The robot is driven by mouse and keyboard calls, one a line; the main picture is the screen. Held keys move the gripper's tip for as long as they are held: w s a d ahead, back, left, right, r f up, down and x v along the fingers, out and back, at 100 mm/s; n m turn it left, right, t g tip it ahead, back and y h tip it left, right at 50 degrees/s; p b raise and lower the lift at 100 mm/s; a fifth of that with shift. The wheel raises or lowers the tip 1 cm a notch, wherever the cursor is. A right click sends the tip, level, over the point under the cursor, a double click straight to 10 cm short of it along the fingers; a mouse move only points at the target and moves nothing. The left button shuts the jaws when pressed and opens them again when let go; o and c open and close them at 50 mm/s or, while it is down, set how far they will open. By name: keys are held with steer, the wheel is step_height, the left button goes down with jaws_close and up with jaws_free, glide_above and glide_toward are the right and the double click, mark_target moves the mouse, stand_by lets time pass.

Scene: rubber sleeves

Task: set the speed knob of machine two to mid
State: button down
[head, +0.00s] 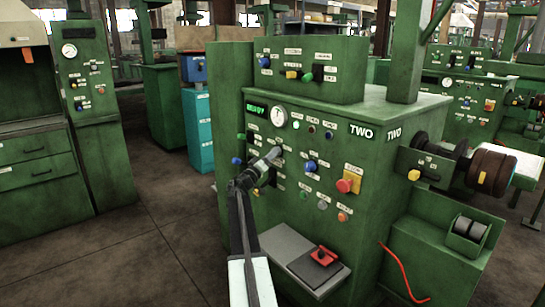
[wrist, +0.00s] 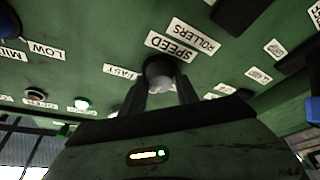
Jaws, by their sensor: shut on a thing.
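Machine two (head: 330,232) is a green cabinet labelled TWO, in the middle of the head view. My gripper (head: 272,156) reaches its front panel. In the wrist view, where the writing is upside down, my gripper (wrist: 163,88) is shut on the dark round speed knob (wrist: 157,66), with one finger on each side. The label SPEED ROLLERS (wrist: 183,40) is beside the knob. A FAST label (wrist: 122,72) sits to its left. A label to its right is partly hidden and cannot be read. The knob's pointer cannot be made out. My gripper hides the knob in the head view.
A red knob on a yellow plate (head: 348,180) and blue knobs (head: 310,166) are nearby on the panel. A grey shelf (head: 290,252) with a red part (head: 322,254) juts out below. Rollers (head: 487,171) stick out at right. Floor (head: 150,240) is clear at left.

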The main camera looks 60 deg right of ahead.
steer(key=shift+w, duration=0.15)
steer(key=c, duration=0.9)
jaws_free()
steer(key=b+v, duration=0.2)
steer(key=v, duration=0.6)
